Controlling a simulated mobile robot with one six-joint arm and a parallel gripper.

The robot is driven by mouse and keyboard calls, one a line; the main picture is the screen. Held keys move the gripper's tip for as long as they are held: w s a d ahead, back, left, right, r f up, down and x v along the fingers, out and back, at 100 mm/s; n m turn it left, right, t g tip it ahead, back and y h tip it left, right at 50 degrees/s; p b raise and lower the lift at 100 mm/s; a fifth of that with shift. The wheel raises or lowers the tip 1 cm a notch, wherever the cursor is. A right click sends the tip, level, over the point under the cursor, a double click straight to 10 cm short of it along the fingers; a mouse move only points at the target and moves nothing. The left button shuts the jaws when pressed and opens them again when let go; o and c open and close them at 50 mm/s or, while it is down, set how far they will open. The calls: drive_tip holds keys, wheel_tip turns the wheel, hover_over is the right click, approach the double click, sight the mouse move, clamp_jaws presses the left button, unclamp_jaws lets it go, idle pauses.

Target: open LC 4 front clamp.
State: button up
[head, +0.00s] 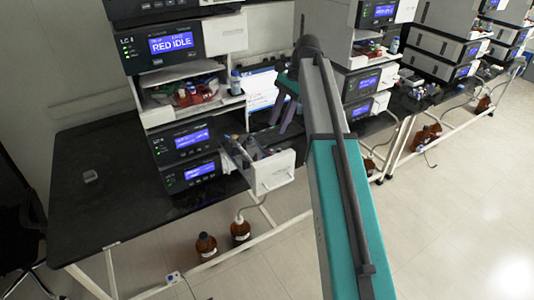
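The LC 4 stack (133,62) stands on the black bench at left, its upper display reading "RED IDLE". Its middle bay (190,95) is open at the front and holds small red, blue and white parts. I cannot make out which small part is the front clamp. A white-fronted drawer (274,172) low in the stack is pulled out, with small grey parts inside. My gripper (283,122) hangs fingers down, right of the bay and above and behind the drawer. Its two fingers look apart, with nothing seen between them.
The black bench top (110,180) is mostly clear, with a small grey block (91,176) on it. Brown bottles (206,245) stand on the floor beneath. A screen (262,88) and a second stack (358,85) stand behind my gripper. The floor at right is open.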

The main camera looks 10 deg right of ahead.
drive_tip(key=shift+w+f, duration=0.1)
drive_tip(key=shift+f, duration=0.1)
drive_tip(key=shift+b+x, duration=0.85)
drive_tip(key=shift+x, duration=5.9)
clamp_jaws()
